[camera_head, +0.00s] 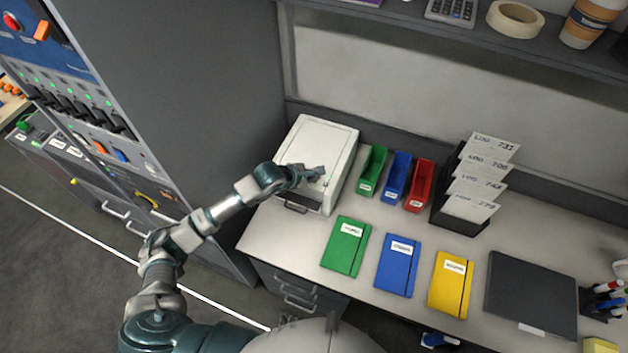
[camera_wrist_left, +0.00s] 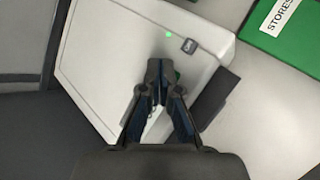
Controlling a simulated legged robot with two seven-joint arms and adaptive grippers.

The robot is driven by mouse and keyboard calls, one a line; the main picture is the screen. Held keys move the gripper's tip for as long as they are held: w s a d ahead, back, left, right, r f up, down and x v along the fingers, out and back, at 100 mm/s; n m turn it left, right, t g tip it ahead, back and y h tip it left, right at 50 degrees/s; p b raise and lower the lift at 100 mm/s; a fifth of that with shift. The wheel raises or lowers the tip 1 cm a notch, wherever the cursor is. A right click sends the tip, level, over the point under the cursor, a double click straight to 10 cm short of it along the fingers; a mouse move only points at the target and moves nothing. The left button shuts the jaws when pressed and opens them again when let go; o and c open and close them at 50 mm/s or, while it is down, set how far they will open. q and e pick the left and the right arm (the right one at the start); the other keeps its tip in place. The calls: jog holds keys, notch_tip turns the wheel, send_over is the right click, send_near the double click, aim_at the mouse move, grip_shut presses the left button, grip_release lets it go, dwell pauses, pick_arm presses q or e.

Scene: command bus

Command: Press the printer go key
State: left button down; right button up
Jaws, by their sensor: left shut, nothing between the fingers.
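The printer (camera_head: 325,140) is a white box at the back left of the desk, and it fills much of the left wrist view (camera_wrist_left: 100,60). My left gripper (camera_head: 318,173) is over the printer's front top. Its fingers are shut and empty, and they also show in the left wrist view (camera_wrist_left: 160,68). A small green patch (camera_wrist_left: 178,75), perhaps the go key, shows just right of the fingertips and is mostly hidden by them. A lit green lamp (camera_wrist_left: 169,35) and a small dark labelled piece (camera_wrist_left: 190,46) lie beyond the tips. I cannot tell whether the fingertips touch the printer. My right gripper is not in view.
Green (camera_head: 372,171), blue (camera_head: 396,176) and red (camera_head: 419,186) bins stand right of the printer. Green (camera_head: 346,250), blue (camera_head: 397,268) and yellow (camera_head: 450,286) folders lie in front. A card rack (camera_head: 462,217) stands further right. A tall cabinet (camera_head: 190,90) is at left.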

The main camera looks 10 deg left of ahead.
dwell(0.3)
pick_arm(q)
jog(key=shift+f+b, duration=0.3)
jog(key=shift+f, duration=0.05)
dwell(0.3)
jog(key=shift+r, duration=0.15)
jog(key=shift+r+p, duration=0.3)
jog(key=shift+r, duration=0.45)
jog(key=shift+r+p, duration=1.35)
jog(key=shift+r, duration=1.1)
jog(key=shift+f, duration=0.1)
